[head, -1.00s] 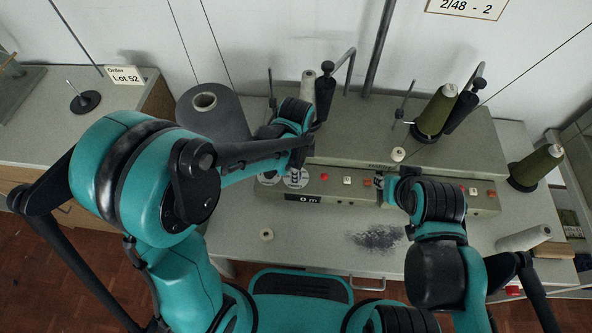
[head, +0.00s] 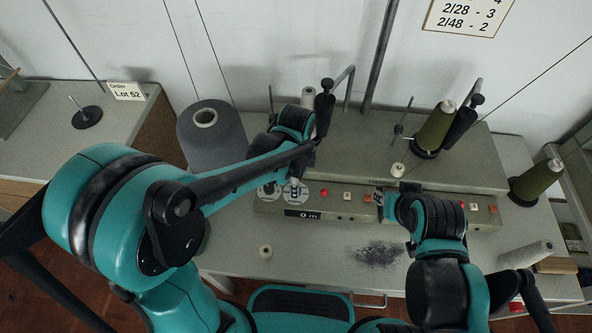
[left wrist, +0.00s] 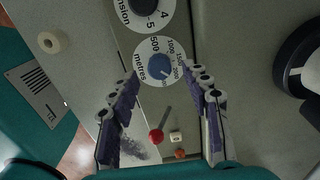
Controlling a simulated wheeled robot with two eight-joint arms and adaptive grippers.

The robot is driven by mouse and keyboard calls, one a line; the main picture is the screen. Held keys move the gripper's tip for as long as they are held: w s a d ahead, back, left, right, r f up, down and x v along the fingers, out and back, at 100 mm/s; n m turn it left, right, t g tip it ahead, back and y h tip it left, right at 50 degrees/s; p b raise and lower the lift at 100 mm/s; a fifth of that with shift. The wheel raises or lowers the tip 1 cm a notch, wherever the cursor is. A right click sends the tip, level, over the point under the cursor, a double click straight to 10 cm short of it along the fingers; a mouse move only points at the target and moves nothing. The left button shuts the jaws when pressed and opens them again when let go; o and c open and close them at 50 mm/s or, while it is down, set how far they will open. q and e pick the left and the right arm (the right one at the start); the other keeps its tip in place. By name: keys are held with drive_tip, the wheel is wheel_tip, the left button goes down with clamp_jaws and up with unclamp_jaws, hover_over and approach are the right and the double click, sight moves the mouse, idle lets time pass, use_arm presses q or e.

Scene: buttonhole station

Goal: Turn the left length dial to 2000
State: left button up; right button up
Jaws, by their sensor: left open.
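The length dial (left wrist: 160,62), marked "metres" with 500, 1000, 1500 and 2000, has a blue knob; its exact setting is too small to read surely. In the head view the dial (head: 295,193) is the right one of two round dials on the machine front. My left gripper (left wrist: 164,78) is open, its fingers on either side of the dial's lower part in the left wrist view; I cannot tell whether they touch it. In the head view my left gripper (head: 298,178) is just above the dial, partly hidden. My right gripper (head: 379,203) is by the panel's middle; its jaws are unclear.
The tension dial (left wrist: 146,8) with a black knob is close beside. A red-ball lever (left wrist: 157,135) and small buttons lie on the other side. The "0 m" display (head: 302,215) is below the dials. A grey cone (head: 211,135) stands left of the machine.

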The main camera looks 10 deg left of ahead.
use_arm(q)
wheel_tip(320, 180, up, 9)
drive_tip(key=shift+r, duration=0.15)
idle(0.5)
drive_tip(key=s+a+r+n+t, duration=0.1)
drive_tip(key=s+a+n+t, duration=0.6)
drive_tip(key=a+n, duration=0.6)
drive_tip(key=s+n, duration=0.1)
drive_tip(key=n, duration=0.4)
drive_tip(key=shift+r, duration=0.25)
